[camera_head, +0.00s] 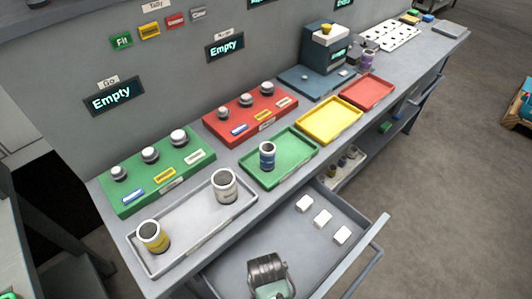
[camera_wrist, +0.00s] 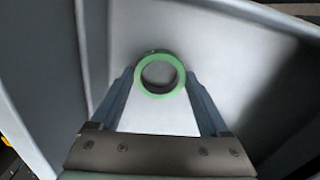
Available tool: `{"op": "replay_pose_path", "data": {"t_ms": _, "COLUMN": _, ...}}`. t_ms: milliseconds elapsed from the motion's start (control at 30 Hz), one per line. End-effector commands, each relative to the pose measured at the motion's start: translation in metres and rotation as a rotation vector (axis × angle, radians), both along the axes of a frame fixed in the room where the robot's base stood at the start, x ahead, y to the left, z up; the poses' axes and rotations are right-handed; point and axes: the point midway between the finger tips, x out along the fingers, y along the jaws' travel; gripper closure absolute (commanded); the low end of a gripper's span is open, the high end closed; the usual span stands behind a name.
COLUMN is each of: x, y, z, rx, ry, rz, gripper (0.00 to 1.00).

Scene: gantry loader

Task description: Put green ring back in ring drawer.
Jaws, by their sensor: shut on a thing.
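The green ring (camera_wrist: 160,94) is held between the two fingertips of my gripper (camera_wrist: 160,76) in the wrist view. A grey open drawer (camera_head: 275,240) is pulled out below the bench in the head view, and its pale inside also shows behind the ring in the wrist view (camera_wrist: 215,45). My gripper (camera_head: 268,272) is over the near left part of this drawer. I cannot tell the ring's height above the drawer floor. No label on the drawer is readable.
On the bench stand a grey tray (camera_head: 195,232) with two cups, a green tray (camera_head: 290,165) with one blue-banded cup, and empty yellow (camera_head: 330,120) and red (camera_head: 368,90) trays. Green (camera_head: 140,200) and red (camera_head: 225,130) button panels stand behind. The drawer's middle is clear.

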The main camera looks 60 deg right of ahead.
Motion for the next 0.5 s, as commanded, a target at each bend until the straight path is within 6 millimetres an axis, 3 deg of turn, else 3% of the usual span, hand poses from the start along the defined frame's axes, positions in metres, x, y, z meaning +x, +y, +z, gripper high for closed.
{"op": "replay_pose_path", "data": {"t_ms": 200, "x": 0.0006, "y": -0.0002, "z": -0.0029, "rx": 0.000, "ry": -0.001, "rz": 0.001, "gripper": 0.91}}
{"op": "replay_pose_path", "data": {"t_ms": 233, "x": 0.0003, "y": 0.0001, "z": -0.0033, "rx": 0.000, "ry": 0.000, "rz": 0.001, "gripper": 0.19}}
{"op": "replay_pose_path", "data": {"t_ms": 333, "x": 0.0003, "y": 0.0001, "z": -0.0026, "rx": 0.000, "ry": 0.000, "rz": 0.001, "gripper": 0.01}}
{"op": "replay_pose_path", "data": {"t_ms": 500, "x": 0.0001, "y": 0.0001, "z": -0.0026, "rx": 0.000, "ry": 0.000, "rz": 0.001, "gripper": 0.00}}
